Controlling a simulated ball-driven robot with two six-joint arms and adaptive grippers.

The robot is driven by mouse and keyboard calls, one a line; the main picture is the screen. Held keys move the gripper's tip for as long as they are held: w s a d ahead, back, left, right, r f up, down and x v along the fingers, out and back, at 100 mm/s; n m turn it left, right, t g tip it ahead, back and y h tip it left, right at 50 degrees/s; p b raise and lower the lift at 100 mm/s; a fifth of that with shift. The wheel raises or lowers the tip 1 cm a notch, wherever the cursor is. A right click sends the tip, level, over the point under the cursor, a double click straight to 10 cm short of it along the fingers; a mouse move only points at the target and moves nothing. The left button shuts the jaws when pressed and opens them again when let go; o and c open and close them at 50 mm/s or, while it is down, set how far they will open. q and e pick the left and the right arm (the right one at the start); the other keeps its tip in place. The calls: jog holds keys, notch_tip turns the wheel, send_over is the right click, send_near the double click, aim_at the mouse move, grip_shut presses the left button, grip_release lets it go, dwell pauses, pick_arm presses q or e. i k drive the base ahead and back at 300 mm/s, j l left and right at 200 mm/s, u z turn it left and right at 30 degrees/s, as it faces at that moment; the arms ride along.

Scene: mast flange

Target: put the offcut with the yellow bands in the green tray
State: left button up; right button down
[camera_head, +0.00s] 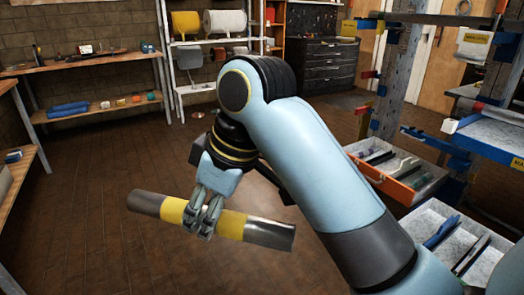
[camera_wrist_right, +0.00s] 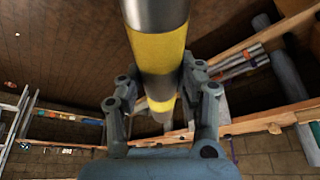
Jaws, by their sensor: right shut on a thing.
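The offcut with the yellow bands (camera_head: 265,233) is a grey metal tube with two yellow bands. It lies nearly level in the air above the brown floor in the head view, its right end slightly lower. My right gripper (camera_head: 203,218) is shut around its middle, between the yellow bands. In the right wrist view the offcut (camera_wrist_right: 158,52) passes between the fingers of the right gripper (camera_wrist_right: 160,92). My left gripper is not in view. I cannot make out a green tray in either view.
A wooden workbench (camera_head: 85,64) with a lower shelf stands at the back left. At the right are an orange-fronted bin (camera_head: 393,186), a pale bin with dark and blue pieces (camera_head: 430,213) and a blue rack shelf (camera_head: 492,136). The floor left of my arm is clear.

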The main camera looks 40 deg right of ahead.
aim_at(420, 233)
jog(key=k+l+z, duration=0.15)
jog(key=l+z, duration=0.15)
jog(key=l, duration=0.9)
jog(key=l+z, duration=0.3)
jog(key=l, duration=1.85)
